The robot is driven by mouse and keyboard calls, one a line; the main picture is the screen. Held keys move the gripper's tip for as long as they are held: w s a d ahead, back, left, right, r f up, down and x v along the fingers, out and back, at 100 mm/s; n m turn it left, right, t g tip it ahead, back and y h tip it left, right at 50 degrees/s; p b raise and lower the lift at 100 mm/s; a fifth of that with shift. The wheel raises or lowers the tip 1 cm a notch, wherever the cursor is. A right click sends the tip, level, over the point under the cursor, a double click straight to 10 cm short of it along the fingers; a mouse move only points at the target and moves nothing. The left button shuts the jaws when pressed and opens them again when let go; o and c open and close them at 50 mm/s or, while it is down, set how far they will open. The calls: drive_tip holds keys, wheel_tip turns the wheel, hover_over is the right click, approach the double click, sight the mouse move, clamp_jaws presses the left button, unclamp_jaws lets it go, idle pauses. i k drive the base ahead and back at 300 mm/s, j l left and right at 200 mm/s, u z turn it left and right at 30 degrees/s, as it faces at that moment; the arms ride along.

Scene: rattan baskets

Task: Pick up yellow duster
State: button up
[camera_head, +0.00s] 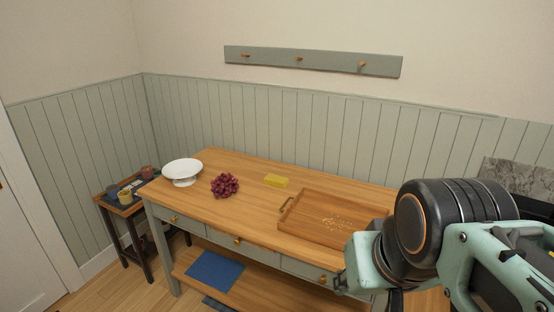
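A yellow block-like thing (276,181), which fits the yellow duster, lies flat on the wooden table (250,215), toward its back edge. It is just behind the left end of the wooden tray. My arm comes in from the right side of the view. The arm's end, my gripper (340,283), is low in front of the table's right part, well to the right of and nearer than the yellow thing. Its fingers are mostly hidden or too small to tell whether they are open.
A wooden tray (296,218) with scattered crumbs stands right of the yellow thing. Red grapes (225,186) and a white pedestal dish (182,170) stand to its left. A small side table (112,205) holds cups. A peg rail (312,61) hangs above.

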sight(272, 179)
drive_tip(key=i+j+z, duration=0.3)
drive_tip(key=i+j, duration=0.3)
drive_tip(key=i, duration=0.15)
